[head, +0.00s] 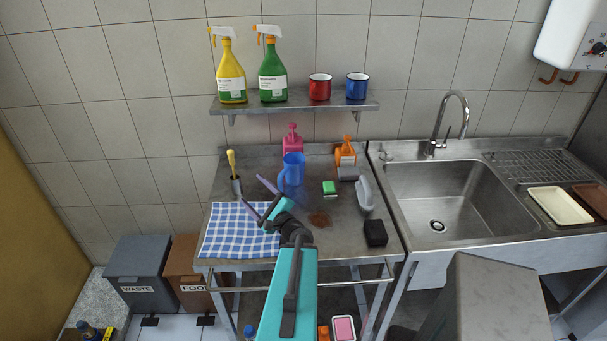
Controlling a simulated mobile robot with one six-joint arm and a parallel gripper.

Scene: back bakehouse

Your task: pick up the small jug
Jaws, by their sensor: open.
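A small blue jug (293,170) stands upright on the metal worktop (340,238), towards the back, with its handle on the left side. My gripper (253,192) is over the left part of the worktop, in front of the jug and to its left. Its two fingers are spread apart and point left and back. Nothing is between them. The jug and my gripper appear apart.
Behind the jug is a pink pump bottle (292,140). An orange bottle (345,152), a green sponge (329,188) and a grey-handled brush (365,193) are to the right. A shelf (295,103) hangs above.

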